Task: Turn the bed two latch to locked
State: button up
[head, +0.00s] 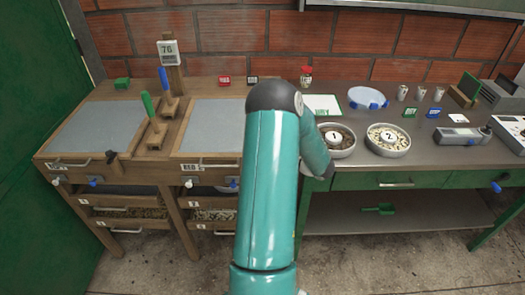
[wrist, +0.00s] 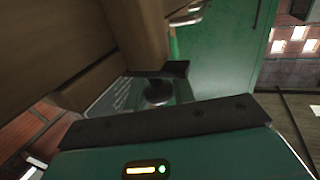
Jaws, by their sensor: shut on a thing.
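Bed two is the right-hand wooden bed with a grey screen (head: 211,127) and a label on its front edge (head: 191,167). My arm covers the right end of its front, so the latch there is hidden in the head view.
A white knob (head: 188,183) and a blue-handled valve (head: 234,183) sit low on bed two's front. Drawers (head: 212,215) are below. A green table on the right holds two bowls of beans, numbered 1 (head: 335,140) and 2 (head: 388,139).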

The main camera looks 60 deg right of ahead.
dwell(0.3)
jog(key=o, duration=0.9)
jog(key=shift+w, duration=0.1)
jog(key=s, duration=0.4)
jog(key=s+d, duration=0.1)
jog(key=s, duration=0.9)
jog(key=shift+d, duration=0.15)
